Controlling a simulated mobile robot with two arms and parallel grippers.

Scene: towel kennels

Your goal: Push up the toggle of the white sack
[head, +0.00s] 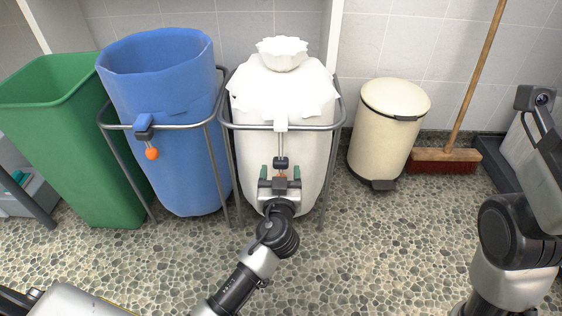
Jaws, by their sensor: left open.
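The white sack (255,110) hangs in a grey metal frame stand, with its top gathered into a ruffled tuft (282,53). On its front, a white strap hangs over the frame rail and a dark toggle (281,162) shows below it. Something small and orange-brown shows just under the toggle, partly hidden by my gripper. My left gripper (280,172) is open in front of the sack, just below the toggle, with a green-padded finger to each side. I cannot tell whether it touches anything.
A blue sack (165,100), open at the top, hangs in a like stand to the left, with an orange ball (152,153) under its clip. A green bin (65,130) stands further left. A cream pedal bin (385,135) and a broom (445,160) stand right. The pebbled floor in front is clear.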

